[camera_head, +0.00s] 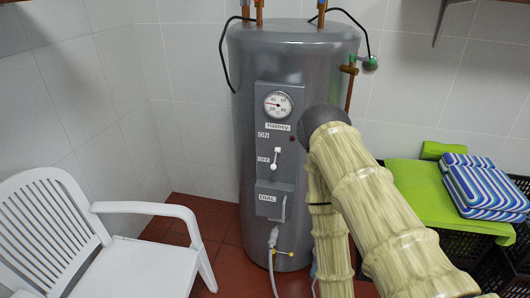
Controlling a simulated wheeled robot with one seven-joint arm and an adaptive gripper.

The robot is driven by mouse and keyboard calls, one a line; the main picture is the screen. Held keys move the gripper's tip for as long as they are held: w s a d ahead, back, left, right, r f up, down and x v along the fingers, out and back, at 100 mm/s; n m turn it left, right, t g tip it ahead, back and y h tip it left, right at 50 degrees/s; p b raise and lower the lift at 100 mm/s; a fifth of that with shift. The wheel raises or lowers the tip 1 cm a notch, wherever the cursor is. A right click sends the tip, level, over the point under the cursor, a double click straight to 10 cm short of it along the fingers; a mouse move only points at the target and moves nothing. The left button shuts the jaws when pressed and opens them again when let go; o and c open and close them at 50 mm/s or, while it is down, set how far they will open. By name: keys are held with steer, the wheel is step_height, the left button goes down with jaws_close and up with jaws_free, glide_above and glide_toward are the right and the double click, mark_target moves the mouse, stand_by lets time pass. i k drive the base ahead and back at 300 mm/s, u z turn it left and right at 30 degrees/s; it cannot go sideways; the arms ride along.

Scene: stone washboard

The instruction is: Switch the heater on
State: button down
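The grey heater tank (250,100) stands upright against the tiled wall in the middle of the view. On its front panel (269,183) are a round gauge (278,105), an ON label (263,135) above an OFF label (263,160), and a small white switch lever (276,155). A small red spot (292,138) shows to the right. My tan arm (385,220) bends in front of the tank's right side. My gripper is not visible, so its state and position do not show.
A white plastic chair (165,208) stands at the left. Black crates (515,255) with a green cloth (415,180) and striped blue towels (483,187) are at the right.

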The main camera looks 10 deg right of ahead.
mark_target(273, 167)
steer(key=z, duration=0.6)
steer(key=k, duration=0.65)
steer(key=z, duration=0.5)
steer(key=i, duration=1.05)
steer(key=u, duration=0.85)
